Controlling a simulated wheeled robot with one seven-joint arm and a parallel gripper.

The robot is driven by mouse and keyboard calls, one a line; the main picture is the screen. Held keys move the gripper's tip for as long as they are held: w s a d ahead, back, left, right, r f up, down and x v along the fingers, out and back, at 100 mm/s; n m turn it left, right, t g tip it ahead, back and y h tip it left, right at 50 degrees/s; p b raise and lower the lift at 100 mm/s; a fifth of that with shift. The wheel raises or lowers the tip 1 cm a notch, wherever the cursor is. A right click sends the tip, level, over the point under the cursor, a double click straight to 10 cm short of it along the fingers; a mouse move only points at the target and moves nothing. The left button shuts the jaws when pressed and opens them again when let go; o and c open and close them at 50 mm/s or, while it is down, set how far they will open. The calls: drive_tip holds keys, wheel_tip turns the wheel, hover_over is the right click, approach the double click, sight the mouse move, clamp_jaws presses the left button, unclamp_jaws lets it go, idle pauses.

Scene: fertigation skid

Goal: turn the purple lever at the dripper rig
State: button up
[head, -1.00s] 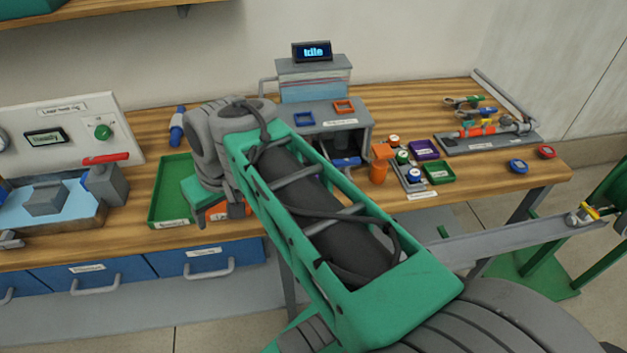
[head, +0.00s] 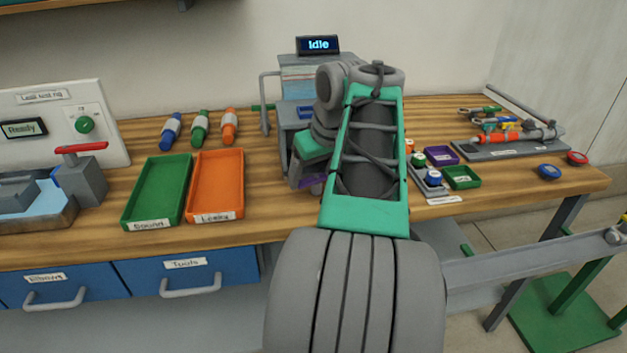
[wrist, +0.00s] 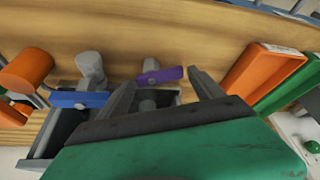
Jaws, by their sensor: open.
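The purple lever (wrist: 160,75) shows in the wrist view as a short flat bar on a grey stem, lying nearly crosswise. My gripper (wrist: 160,82) is open, with one finger on each side of the lever. I cannot tell whether either finger touches it. In the head view only a bit of the purple lever (head: 312,184) shows, beside my arm at the front of the grey rig (head: 285,160). My arm hides most of the rig there.
A blue lever (wrist: 80,99) and an orange knob (wrist: 27,70) are left of my gripper in the wrist view. The orange tray (head: 215,185) and green tray (head: 155,190) lie left of the rig, with bare wood between.

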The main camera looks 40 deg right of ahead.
drive_tip(key=shift+c, duration=0.2)
drive_tip(key=c, duration=1)
drive_tip(key=m+b, duration=0.1)
drive_tip(key=m+h+b, duration=0.1)
drive_tip(key=shift+w+a+f+b, duration=0.15)
drive_tip(key=shift+w+f+b, duration=0.15)
drive_tip(key=shift+f, duration=0.05)
drive_tip(key=shift+c, duration=0.2)
drive_tip(key=shift+w+r+m+h+b, duration=0.1)
drive_tip(key=shift+m+h+b, duration=0.2)
drive_tip(key=shift+m+b, duration=0.45)
drive_tip(key=shift+r+m, duration=0.15)
drive_tip(key=shift+m, duration=0.2)
drive_tip(key=o, duration=1.1)
drive_tip(key=shift+g, duration=0.3)
